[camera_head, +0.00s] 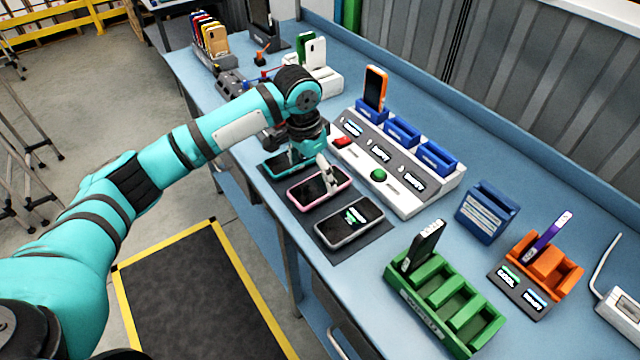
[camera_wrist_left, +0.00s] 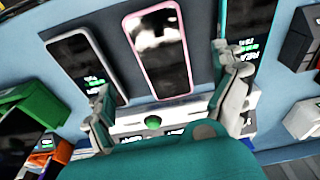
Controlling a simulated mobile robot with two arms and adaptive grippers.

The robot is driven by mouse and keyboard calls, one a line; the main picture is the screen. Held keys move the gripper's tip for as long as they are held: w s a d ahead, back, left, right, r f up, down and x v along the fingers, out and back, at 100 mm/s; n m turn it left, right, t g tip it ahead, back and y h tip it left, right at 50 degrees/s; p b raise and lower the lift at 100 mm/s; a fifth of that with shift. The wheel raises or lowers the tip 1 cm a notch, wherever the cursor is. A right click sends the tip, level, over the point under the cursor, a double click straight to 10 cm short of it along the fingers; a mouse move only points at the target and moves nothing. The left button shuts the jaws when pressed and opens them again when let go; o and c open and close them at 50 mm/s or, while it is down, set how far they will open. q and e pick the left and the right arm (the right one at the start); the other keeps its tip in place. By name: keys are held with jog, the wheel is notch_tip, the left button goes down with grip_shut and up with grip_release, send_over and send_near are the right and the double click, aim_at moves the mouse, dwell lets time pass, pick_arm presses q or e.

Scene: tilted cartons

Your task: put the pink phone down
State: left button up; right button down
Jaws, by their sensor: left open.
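The pink phone (camera_head: 312,191) lies flat, screen up, on a dark mat (camera_head: 365,248) on the blue bench. It lies between a teal-edged phone (camera_head: 275,166) and a silver-edged phone (camera_head: 350,220). My left gripper (camera_head: 314,170) is over the far side of the pink phone and hides part of it. In the left wrist view the pink phone (camera_wrist_left: 160,50) shows between and beyond the two fingers of the left gripper (camera_wrist_left: 165,80). They are spread apart with nothing held between them. My right gripper is not in view.
A white console (camera_head: 425,203) with blue cradles and an orange phone (camera_head: 375,88) stands behind the mat. A green rack (camera_head: 452,310) holding a dark phone is at front right. A blue holder (camera_head: 487,212) and an orange holder (camera_head: 560,278) stand further right.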

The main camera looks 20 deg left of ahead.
aim_at(320, 185)
pick_arm(q)
jog(key=shift+f, duration=0.15)
jog(key=shift+w+f, duration=0.1)
jog(key=shift+f, duration=0.2)
jog(key=f, duration=0.1)
jog(key=w+f+p, duration=0.1)
jog(key=f, duration=0.1)
jog(key=shift+w+d+f, duration=0.15)
jog(key=shift+d+f, duration=0.05)
jog(key=shift+f, duration=0.55)
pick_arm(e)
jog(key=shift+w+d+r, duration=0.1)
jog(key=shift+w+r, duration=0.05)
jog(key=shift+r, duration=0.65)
pick_arm(q)
jog(key=c, duration=1.4)
jog(key=shift+r, duration=0.1)
jog(key=shift+c, duration=0.8)
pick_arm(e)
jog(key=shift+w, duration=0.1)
